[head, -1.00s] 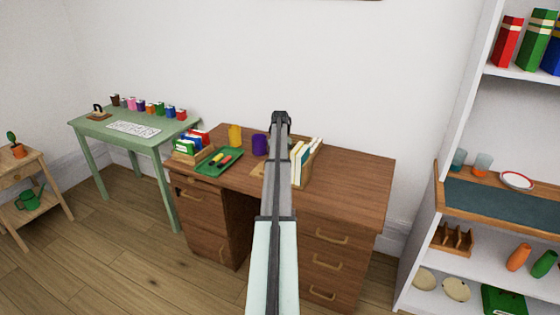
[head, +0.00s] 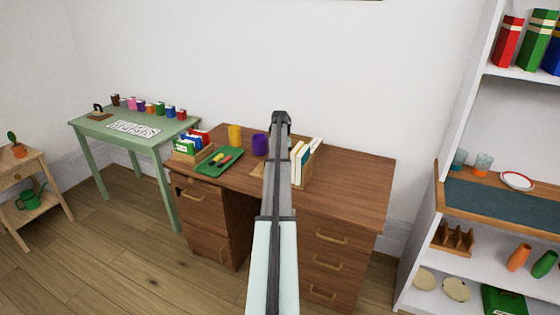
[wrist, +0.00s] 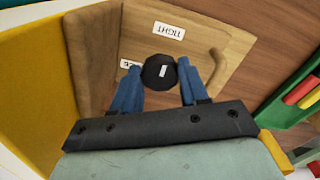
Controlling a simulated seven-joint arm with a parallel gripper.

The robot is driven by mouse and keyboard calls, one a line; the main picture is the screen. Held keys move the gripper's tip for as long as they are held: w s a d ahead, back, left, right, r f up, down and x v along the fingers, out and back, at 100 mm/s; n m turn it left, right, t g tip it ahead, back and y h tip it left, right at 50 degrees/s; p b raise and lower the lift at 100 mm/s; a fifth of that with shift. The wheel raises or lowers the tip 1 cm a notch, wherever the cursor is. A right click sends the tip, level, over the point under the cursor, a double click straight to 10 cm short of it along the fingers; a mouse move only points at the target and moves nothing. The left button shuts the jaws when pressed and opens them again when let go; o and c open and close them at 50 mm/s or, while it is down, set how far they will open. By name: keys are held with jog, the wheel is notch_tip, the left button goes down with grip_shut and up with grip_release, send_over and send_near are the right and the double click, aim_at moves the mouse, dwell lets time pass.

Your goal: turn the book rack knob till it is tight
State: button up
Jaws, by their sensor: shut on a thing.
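The wooden book rack (head: 309,167) stands on the brown desk in the head view and holds several upright books. In the wrist view, its flat wooden board (wrist: 203,38) carries a round black knob (wrist: 161,72) with a short white mark. The mark runs nearly up and down in the picture. A TIGHT label (wrist: 168,31) lies above the knob, upside down. A second label (wrist: 130,64), partly hidden, lies to its left. My gripper (wrist: 159,73) is shut on the knob, one blue finger on each side. In the head view my arm hides the knob.
A green tray (head: 221,161) with red and yellow items lies left of the rack. A purple cup (head: 260,145) and yellow cup (head: 235,134) stand behind. Another book holder (head: 190,152) is further left. The desk's right side (head: 355,180) is clear.

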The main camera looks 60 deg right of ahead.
jog(key=o, duration=1.1)
jog(key=shift+c, duration=0.2)
notch_tip(320, 180, up, 14)
jog(key=shift+f, duration=0.1)
dwell(0.4)
